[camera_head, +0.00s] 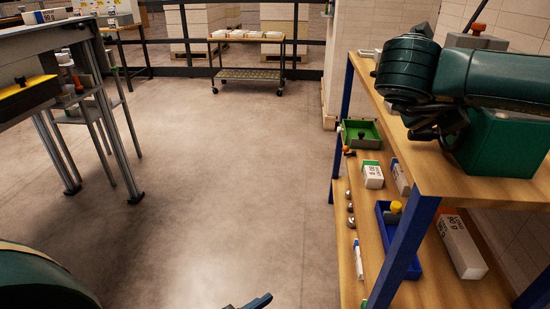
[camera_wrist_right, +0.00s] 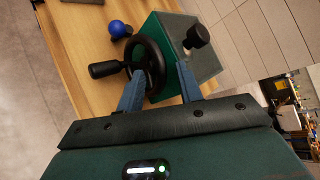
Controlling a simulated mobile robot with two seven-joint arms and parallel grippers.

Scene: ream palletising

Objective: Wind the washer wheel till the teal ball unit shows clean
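In the right wrist view a green box with a grey top (camera_wrist_right: 180,48) stands on the wooden bench. A black hand wheel (camera_wrist_right: 160,60) with a side handle (camera_wrist_right: 104,70) is on its face. A blue ball (camera_wrist_right: 118,28) sits beside the wheel; I cannot tell any dirt on it. My right gripper (camera_wrist_right: 162,72) is open, its blue fingers spread at the wheel's near edge; contact is unclear. In the head view the green box (camera_head: 505,142) is partly hidden by my right arm. A blue fingertip of my left gripper (camera_head: 258,301) shows at the bottom edge.
The wooden bench (camera_head: 470,184) has a lower shelf with a green tray (camera_head: 362,132), a blue bin (camera_head: 392,240) and white boxes. A grey box with a red knob (camera_head: 478,38) stands behind my right arm. The middle floor is clear.

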